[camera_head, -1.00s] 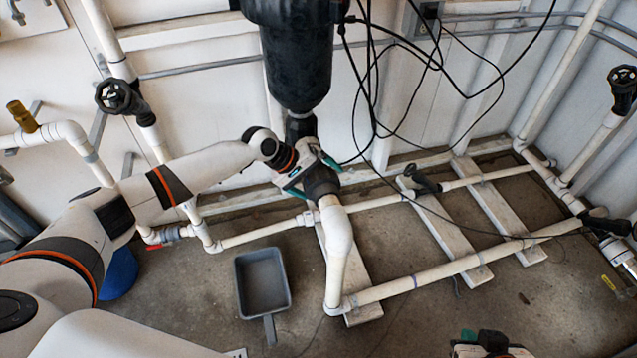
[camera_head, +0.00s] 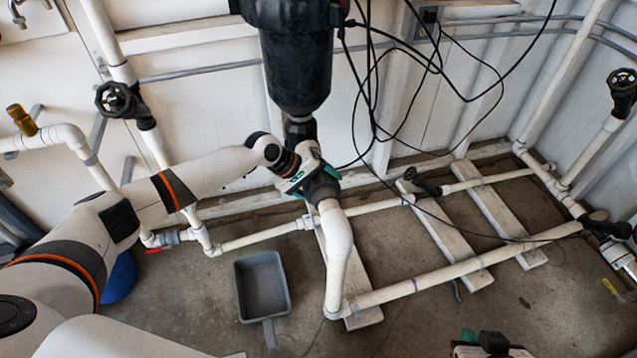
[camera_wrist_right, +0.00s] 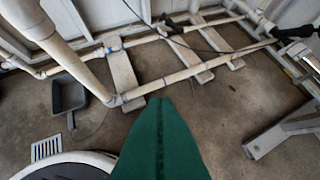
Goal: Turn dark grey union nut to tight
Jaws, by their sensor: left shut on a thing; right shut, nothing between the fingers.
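The dark grey union nut (camera_head: 323,190) sits under the black reactor housing (camera_head: 297,70), at the top of a white pipe elbow (camera_head: 336,222). My left gripper (camera_head: 316,181) comes in from the left and is shut around the nut, with its green fingertips at the nut's sides. The gripper hides part of the nut. My right gripper (camera_head: 488,345) shows only partly at the bottom edge in the head view. In the right wrist view its green fingers (camera_wrist_right: 161,135) are pressed together and empty, above the floor.
White pipes (camera_head: 450,272) run low over wooden boards (camera_head: 440,235). A grey dustpan (camera_head: 263,285) lies on the floor. Black cables (camera_head: 372,90) hang beside the housing. Black-handled valves (camera_head: 117,98) stand left and right.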

